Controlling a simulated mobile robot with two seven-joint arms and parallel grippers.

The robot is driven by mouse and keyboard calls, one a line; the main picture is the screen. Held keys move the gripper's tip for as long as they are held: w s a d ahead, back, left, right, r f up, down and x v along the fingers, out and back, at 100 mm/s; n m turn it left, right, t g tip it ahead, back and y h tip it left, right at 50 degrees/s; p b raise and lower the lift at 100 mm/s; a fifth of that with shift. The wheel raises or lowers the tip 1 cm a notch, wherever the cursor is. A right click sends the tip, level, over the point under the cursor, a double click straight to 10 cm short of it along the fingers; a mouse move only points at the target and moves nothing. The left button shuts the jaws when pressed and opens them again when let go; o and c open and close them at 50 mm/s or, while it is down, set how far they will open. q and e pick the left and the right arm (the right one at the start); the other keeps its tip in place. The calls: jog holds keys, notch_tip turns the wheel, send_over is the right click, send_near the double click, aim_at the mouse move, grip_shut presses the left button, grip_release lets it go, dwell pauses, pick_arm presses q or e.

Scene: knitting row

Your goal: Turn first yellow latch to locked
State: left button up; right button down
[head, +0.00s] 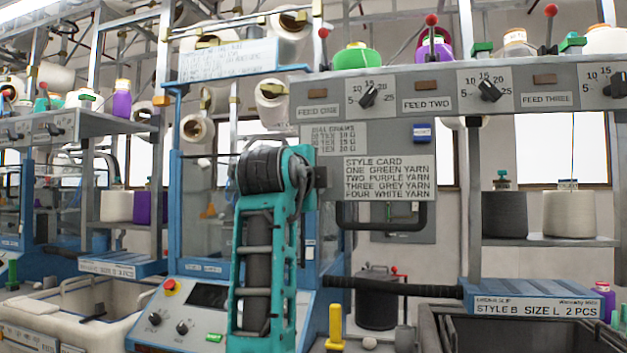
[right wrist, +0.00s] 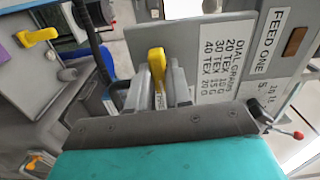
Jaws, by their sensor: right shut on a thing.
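In the right wrist view, a yellow latch (right wrist: 156,62) stands between the fingers of my right gripper (right wrist: 159,88). The fingers are shut on it, beside the grey plate edge and the panel marked DIAL GRAMS. In the head view, my right gripper (head: 319,178) reaches the machine front left of the style card, and the latch is hidden there. A second yellow latch (right wrist: 38,37) lies crosswise at the upper left of the wrist view, and another yellow piece (right wrist: 35,163) shows at the lower left. My left gripper is in neither view.
The grey feed panel (head: 430,85) with its dials is above. The style card (head: 388,178) and a black bar handle (head: 380,226) are right of my gripper. A yellow upright handle (head: 335,325) stands low at front. A control box with a red button (head: 169,285) is lower left.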

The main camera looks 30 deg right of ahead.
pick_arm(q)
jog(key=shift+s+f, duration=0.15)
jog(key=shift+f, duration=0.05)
pick_arm(e)
jog(key=shift+f+m, duration=0.1)
jog(key=shift+m, duration=0.3)
jog(key=c, duration=1.1)
grip_release()
pick_arm(q)
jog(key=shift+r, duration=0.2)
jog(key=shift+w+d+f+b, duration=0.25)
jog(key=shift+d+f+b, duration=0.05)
jog(key=shift+b, duration=0.45)
pick_arm(e)
jog(key=v, duration=1.3)
jog(key=shift+d, duration=0.1)
